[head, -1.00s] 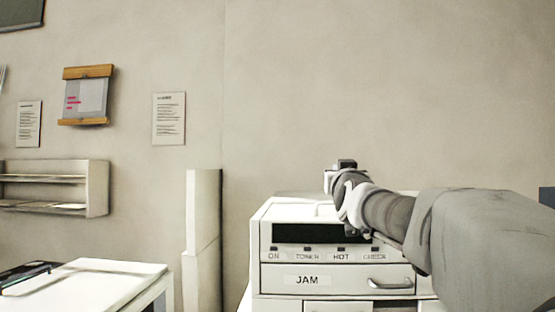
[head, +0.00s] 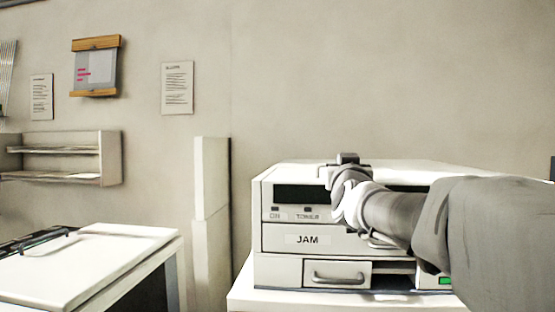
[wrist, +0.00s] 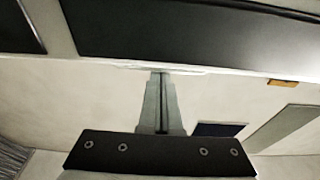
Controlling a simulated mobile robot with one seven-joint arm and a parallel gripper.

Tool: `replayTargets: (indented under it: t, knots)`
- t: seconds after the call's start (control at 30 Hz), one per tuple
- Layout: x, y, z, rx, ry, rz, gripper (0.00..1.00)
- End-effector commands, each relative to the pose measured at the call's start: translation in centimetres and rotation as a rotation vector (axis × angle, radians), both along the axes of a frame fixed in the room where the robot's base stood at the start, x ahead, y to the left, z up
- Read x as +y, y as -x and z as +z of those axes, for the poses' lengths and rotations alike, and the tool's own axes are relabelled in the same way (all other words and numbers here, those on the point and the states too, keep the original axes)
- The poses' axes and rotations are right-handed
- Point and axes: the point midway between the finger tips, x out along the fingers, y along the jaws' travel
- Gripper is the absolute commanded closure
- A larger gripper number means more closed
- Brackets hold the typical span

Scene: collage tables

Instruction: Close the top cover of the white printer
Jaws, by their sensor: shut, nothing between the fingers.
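The white printer (head: 290,219) stands at the right in the head view, with a dark display strip and a "JAM" label on its front. Its top (head: 440,170) looks flat and level from here, though my arm hides much of the right front. My gripper (head: 347,158) is at the printer's top front edge; I cannot tell whether it touches. In the wrist view my gripper (wrist: 160,76) is shut and empty, its fingertips at a pale edge (wrist: 110,64) beside a dark panel (wrist: 190,30).
A low white machine (head: 85,265) with a dark handle stands at the left. A tall white panel (head: 212,195) stands between it and the printer. A wall shelf (head: 110,158) and pinned papers (head: 178,88) are on the wall. The wall above the printer is bare.

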Motion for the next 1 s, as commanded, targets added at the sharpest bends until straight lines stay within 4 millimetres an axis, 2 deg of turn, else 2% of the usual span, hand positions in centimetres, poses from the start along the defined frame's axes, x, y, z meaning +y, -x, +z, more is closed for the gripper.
replayTargets:
  t: [0.2, 0.5, 0.83, 1.0]
  knots:
    - [0.1, 0.2, -1.8, 0.005, -0.001, 0.001, 1.00]
    - [0.0, 0.1, -2.7, 0.017, -0.004, 0.002, 1.00]
    - [0.0, 0.1, -2.7, 0.016, -0.004, 0.000, 1.00]
    - [-0.3, 0.1, -1.1, 0.008, -0.004, 0.000, 1.00]
